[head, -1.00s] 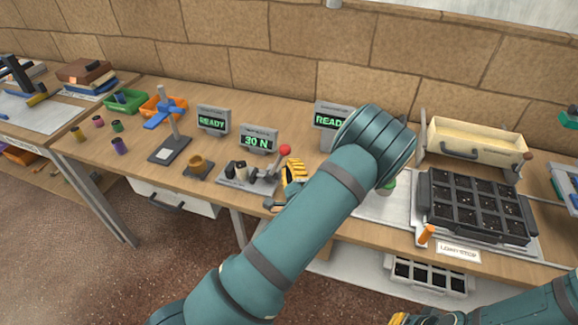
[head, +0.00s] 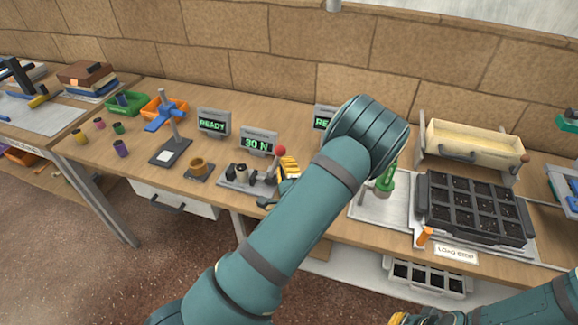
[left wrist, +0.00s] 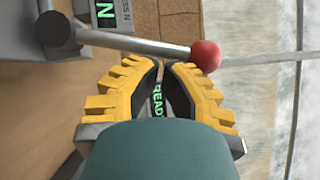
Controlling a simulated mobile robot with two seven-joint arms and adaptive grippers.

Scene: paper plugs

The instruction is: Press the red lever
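The red lever is a grey metal rod with a red ball knob (head: 280,150), rising from a small grey press (head: 236,184) near the table's front edge. In the left wrist view the lever rod (left wrist: 130,42) crosses just beyond the fingertips, with the red knob (left wrist: 205,56) by the right fingertip. The left gripper's (left wrist: 164,64) yellow fingers are brought together at the tips, with nothing seen between them. Contact with the lever is unclear. My right gripper (head: 402,319) is barely visible at the bottom edge.
A display reading 30 N (head: 257,142) stands behind the press, and a READY display (head: 213,122) stands farther left. A black compartment tray (head: 475,208) fills the right side.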

